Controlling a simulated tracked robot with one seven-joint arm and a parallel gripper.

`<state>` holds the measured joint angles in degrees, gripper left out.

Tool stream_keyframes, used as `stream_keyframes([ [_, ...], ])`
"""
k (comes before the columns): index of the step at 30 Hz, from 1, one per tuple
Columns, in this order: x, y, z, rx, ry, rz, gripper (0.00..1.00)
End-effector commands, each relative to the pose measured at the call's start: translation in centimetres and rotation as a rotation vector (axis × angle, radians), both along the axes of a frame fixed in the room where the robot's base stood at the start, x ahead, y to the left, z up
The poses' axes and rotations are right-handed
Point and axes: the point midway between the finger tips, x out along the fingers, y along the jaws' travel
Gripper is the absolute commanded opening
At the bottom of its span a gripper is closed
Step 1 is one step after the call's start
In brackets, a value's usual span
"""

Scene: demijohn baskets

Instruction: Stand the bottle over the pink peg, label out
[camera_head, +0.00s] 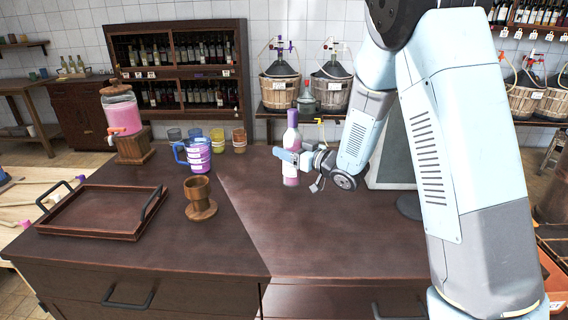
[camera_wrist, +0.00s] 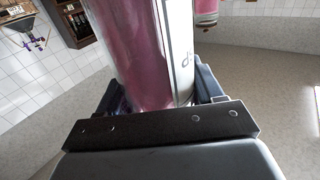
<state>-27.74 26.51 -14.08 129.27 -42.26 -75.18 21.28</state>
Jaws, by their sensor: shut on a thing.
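The bottle (camera_head: 291,138) holds pink liquid and has a purple top. It appears upright above the dark counter in the head view. My gripper (camera_head: 288,156) is shut on its lower body. In the wrist view the bottle (camera_wrist: 145,50) fills the space between the fingers, and a pale label strip with dark lettering shows on its right side. The bottle's base is hidden there.
A blue mug (camera_head: 195,153), a wooden cup (camera_head: 199,196) and several coloured glasses stand left of the bottle. An empty tray (camera_head: 98,214) lies at the left, with a pink drink dispenser (camera_head: 121,112) behind. The front middle of the counter is clear. A grey panel (camera_head: 391,158) stands behind my arm.

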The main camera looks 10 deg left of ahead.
Motion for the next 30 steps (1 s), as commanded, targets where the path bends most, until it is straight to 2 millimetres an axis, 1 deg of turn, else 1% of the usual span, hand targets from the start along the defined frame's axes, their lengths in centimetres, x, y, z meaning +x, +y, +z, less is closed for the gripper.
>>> stream_keyframes([
  [1,0.0,0.4,-0.3,0.001,-0.001,0.001,0.04],
  [8,0.0,0.9,-1.0,0.002,-0.002,0.001,0.04],
  [10,0.0,1.3,-1.4,0.002,0.0,0.001,0.04],
  [12,0.0,1.7,-2.1,0.001,0.001,0.001,0.04],
  [19,0.1,1.5,-4.5,0.002,-0.001,-0.001,0.04],
  [29,0.1,1.4,-4.8,0.002,-0.003,-0.001,0.04],
  [30,0.1,1.4,-4.9,0.001,-0.001,-0.001,0.67],
])
